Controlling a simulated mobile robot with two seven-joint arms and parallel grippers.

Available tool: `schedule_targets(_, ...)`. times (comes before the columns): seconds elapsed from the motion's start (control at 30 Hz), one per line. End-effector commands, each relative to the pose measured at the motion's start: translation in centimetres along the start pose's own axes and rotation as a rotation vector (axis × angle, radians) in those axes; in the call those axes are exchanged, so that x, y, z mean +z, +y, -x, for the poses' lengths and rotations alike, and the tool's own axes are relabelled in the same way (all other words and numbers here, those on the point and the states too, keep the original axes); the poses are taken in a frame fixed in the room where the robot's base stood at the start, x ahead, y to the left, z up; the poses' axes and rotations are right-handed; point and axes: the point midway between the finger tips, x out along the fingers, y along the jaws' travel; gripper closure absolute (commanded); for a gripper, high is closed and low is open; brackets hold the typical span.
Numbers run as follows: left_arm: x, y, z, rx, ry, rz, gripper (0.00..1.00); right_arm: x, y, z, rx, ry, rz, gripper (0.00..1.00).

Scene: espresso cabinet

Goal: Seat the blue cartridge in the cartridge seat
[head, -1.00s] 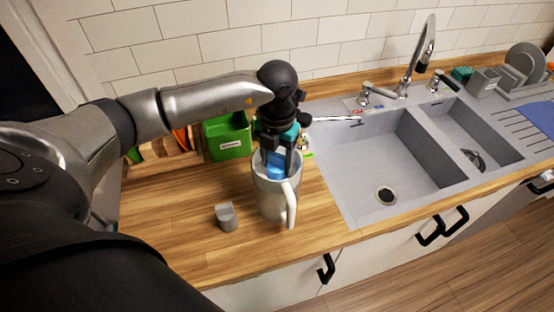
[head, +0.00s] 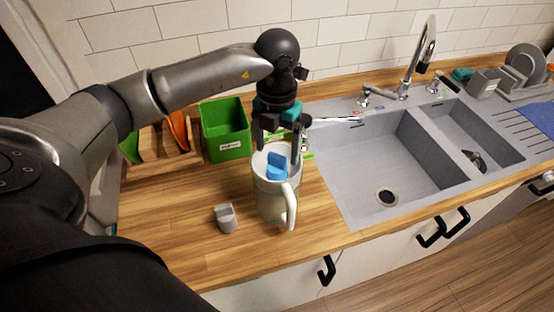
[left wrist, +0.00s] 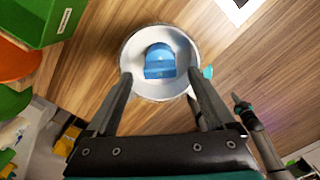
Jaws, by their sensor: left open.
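The blue cartridge (head: 277,167) is in the round top opening of a grey-white jug (head: 272,205) with a handle. In the left wrist view the cartridge (left wrist: 160,62) lies inside the jug's pale rim (left wrist: 133,47). Its lower part is hidden, so I cannot tell how deep it sits. My left gripper (head: 280,148) is open and empty just above the jug, its fingers apart on either side of the cartridge. It also shows in the left wrist view (left wrist: 160,77).
A small grey block (head: 226,218) stands on the wooden counter left of the jug. A green bin (head: 225,133) and a wooden rack (head: 165,145) are behind. The sink (head: 370,165) is to the right. The counter's front left is clear.

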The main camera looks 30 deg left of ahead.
Motion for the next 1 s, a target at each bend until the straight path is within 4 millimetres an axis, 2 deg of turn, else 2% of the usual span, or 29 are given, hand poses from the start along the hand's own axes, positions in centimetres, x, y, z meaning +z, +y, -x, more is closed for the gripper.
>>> schedule_targets(0.03,0.2,0.0,1.2,-0.001,-0.007,0.000,0.12,0.0,0.0,-0.3,0.000,0.000,0.000,1.00)
schedule_targets(0.2,0.1,0.0,4.6,0.000,-0.005,0.000,0.12,0.0,0.0,-0.7,0.000,0.001,0.000,1.00)
schedule_targets(0.4,0.0,0.0,6.7,-0.001,-0.001,0.001,0.12,0.0,0.0,-0.8,0.000,0.001,0.001,1.00)
schedule_targets(1.0,0.0,0.0,7.1,0.000,0.001,0.001,0.12,0.0,0.0,-0.8,0.000,0.002,0.001,1.00)
